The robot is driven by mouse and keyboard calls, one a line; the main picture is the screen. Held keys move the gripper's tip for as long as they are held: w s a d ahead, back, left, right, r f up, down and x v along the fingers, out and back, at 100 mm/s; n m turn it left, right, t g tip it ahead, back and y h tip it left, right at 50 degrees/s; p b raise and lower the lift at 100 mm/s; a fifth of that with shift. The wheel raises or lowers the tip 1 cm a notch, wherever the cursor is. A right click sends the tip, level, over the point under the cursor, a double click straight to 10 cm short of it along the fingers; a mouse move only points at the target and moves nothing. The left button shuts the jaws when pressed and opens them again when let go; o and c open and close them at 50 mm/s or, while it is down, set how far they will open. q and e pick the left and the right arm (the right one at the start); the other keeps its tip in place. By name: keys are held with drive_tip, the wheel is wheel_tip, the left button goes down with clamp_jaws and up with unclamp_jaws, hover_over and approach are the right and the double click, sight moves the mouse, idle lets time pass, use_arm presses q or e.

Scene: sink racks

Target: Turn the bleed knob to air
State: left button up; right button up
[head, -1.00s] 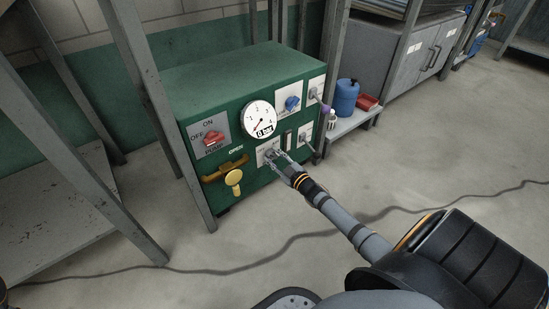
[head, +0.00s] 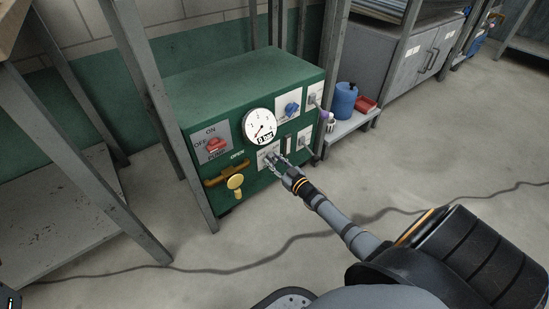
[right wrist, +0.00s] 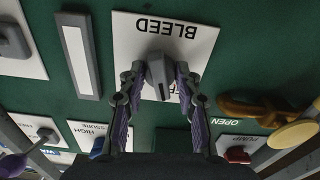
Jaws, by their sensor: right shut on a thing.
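The grey bleed knob (right wrist: 158,72) sits on a white plate (right wrist: 130,50) marked BLEED, which appears upside down in the right wrist view. Its air label is mostly hidden behind the knob and fingers. My right gripper (right wrist: 159,84) is shut on the knob, one finger on each side. In the head view my right gripper (head: 277,163) reaches the lower middle of the green box's front and covers much of the bleed plate (head: 266,155). My left gripper is not recognisable in any view.
The green box (head: 235,88) carries a pressure gauge (head: 260,127), a red pump knob (head: 216,146), a blue knob (head: 291,108) and a yellow-handled valve (head: 235,183). Grey rack posts (head: 170,125) stand close on the left. Open floor lies in front.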

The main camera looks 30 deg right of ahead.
drive_tip(key=m+p, duration=0.1)
drive_tip(key=m, duration=0.2)
drive_tip(key=shift+r, duration=0.1)
drive_tip(key=m+p, duration=0.1)
drive_tip(key=m, duration=0.2)
drive_tip(key=shift+m+p, duration=0.3)
drive_tip(key=shift+p, duration=0.1)
drive_tip(key=m+p, duration=0.1)
drive_tip(key=m, duration=0.2)
drive_tip(key=shift+m+p, duration=0.3)
drive_tip(key=shift+m, duration=1.2)
drive_tip(key=o, duration=1.1)
drive_tip(key=shift+o, duration=0.2)
drive_tip(key=s, duration=1.2)
drive_tip(key=shift+d, duration=0.4)
